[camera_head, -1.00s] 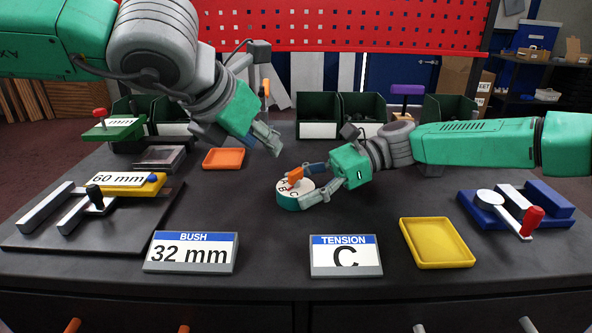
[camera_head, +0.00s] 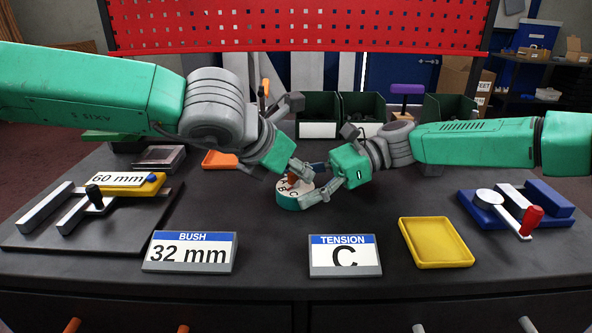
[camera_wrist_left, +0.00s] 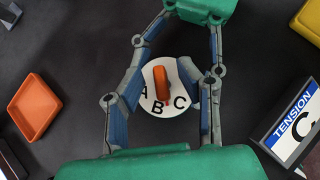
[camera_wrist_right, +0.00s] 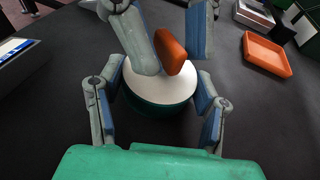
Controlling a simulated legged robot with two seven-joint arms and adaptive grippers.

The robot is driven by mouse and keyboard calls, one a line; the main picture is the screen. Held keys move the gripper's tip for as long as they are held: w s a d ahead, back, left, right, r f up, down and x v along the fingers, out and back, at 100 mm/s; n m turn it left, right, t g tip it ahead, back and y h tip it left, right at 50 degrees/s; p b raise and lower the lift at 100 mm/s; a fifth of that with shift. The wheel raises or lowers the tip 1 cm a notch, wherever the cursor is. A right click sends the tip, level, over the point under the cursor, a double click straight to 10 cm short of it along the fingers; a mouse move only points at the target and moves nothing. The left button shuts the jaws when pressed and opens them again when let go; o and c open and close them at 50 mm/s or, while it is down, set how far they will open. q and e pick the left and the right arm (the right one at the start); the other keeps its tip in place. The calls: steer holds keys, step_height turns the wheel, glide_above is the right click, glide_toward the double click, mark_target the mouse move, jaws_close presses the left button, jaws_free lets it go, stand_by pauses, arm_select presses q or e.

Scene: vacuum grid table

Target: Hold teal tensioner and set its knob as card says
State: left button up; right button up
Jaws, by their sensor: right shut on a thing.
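The teal tensioner (camera_head: 289,202) stands on the table with a white lettered dial and an orange knob (camera_wrist_left: 162,82). In the left wrist view A, B and C show around the knob; its lower end lies near B, but its exact setting is unclear. My right gripper (camera_head: 308,190) is shut on the tensioner's round body, fingers on either side. My left gripper (camera_wrist_right: 170,62) is above the dial, open, with one finger on each side of the knob and a gap visible. The tension card (camera_head: 345,257) reads C.
A bush card (camera_head: 190,252) reads 32 mm. A yellow tray (camera_head: 437,243) and a blue fixture (camera_head: 555,197) lie to the right. A 60 mm fixture (camera_head: 125,183) is at left, an orange tray (camera_head: 219,160) behind. Both arms are close together over the tensioner.

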arm_select(q)
steer(key=shift+d+f, duration=0.1)
jaws_close()
stand_by(0.3)
steer(key=shift+n+t+y, duration=0.55)
steer(key=shift+n+y, duration=0.7)
steer(key=shift+n, duration=0.4)
steer(key=shift+n+t+y, duration=0.55)
steer(key=shift+n+y, duration=0.7)
steer(key=shift+n, duration=0.4)
steer(key=shift+d, duration=0.1)
jaws_free()
